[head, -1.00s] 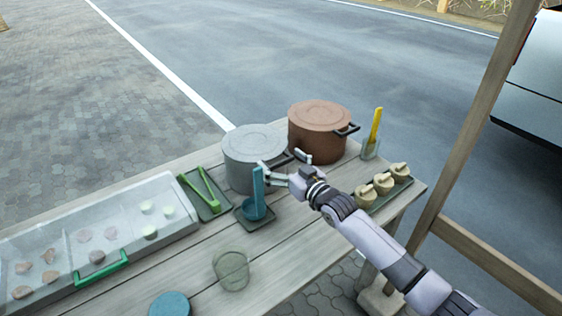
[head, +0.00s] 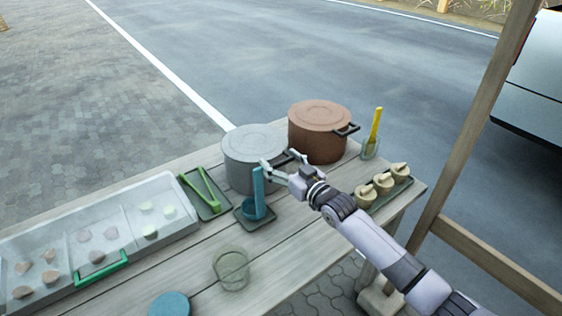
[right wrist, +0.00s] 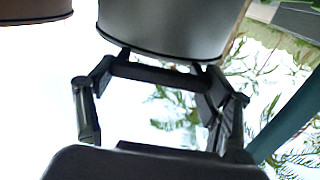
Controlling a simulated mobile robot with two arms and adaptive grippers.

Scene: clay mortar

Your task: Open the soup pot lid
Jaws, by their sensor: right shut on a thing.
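A grey lidded pot (head: 240,168) stands at the back middle of the table, and its side also shows at the top of the right wrist view (right wrist: 165,25). Its lid (head: 252,139) sits flat on top. A dark handle (right wrist: 160,74) sticks out from the pot near its rim, towards my arm. My right gripper (head: 280,165) is shut on this handle, with one finger at each end of it in the right wrist view. Whether the handle belongs to the lid or the pot body is unclear. A brown lidded pot (head: 317,143) stands right behind it. My left gripper is out of view.
A blue ladle (head: 257,190) on a dark tray stands close in front of the grey pot. Green tongs (head: 208,188), a clear food case (head: 60,268), an empty glass (head: 231,282) and several small pale pots (head: 382,184) are around. A wooden post rises at right.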

